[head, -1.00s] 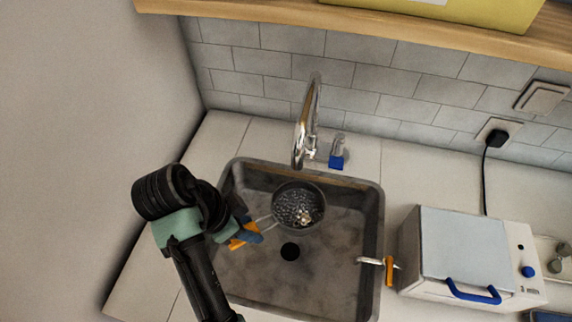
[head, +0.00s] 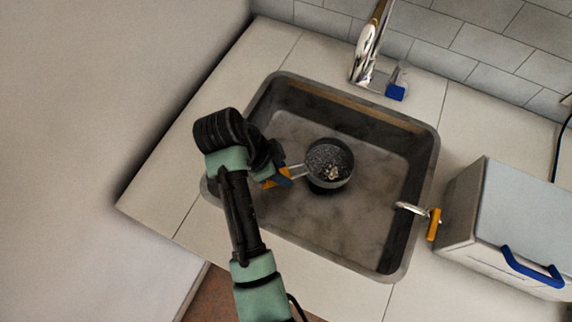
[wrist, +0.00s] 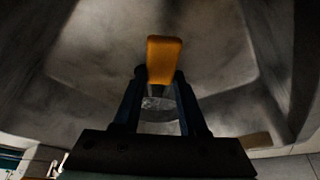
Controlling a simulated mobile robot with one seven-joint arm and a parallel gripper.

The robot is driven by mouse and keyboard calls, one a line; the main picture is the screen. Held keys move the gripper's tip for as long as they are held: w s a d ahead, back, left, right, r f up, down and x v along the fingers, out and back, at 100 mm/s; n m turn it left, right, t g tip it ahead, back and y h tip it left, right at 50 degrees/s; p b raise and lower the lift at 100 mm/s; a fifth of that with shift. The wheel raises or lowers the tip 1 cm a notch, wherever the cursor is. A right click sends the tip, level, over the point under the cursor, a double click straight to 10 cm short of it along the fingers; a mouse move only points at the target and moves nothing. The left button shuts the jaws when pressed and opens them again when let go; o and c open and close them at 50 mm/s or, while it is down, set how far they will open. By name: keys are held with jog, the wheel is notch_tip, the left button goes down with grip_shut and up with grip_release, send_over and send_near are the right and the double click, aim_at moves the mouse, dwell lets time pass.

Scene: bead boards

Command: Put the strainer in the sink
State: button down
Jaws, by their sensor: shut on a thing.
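The strainer (head: 328,164) is a round dark mesh bowl with a thin metal handle and an orange grip end; a small pale cluster shows in its bowl. It is over the basin of the grey sink (head: 372,247). My gripper (head: 279,180) is shut on the strainer's handle, at the left side of the basin. In the wrist view the orange handle end (wrist: 163,60) stands between the blue fingers, and the bowl lies partly hidden beyond. I cannot tell whether the bowl touches the sink floor.
A chrome faucet (head: 367,55) and a blue-based fitting (head: 397,84) stand behind the sink. An orange-handled metal piece (head: 434,224) is at its right rim. A white box with a blue handle (head: 519,215) stands on the right counter. The basin's right part is clear.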

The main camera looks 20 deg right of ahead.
jog(key=shift+f, duration=2.1)
jog(key=shift+c, duration=2.2)
grip_release()
jog(key=p+v, duration=0.1)
jog(key=v, duration=1)
jog(key=shift+r, duration=0.25)
jog(key=shift+a+r+p, duration=0.2)
jog(key=shift+r+p, duration=0.25)
jog(key=shift+p, duration=0.25)
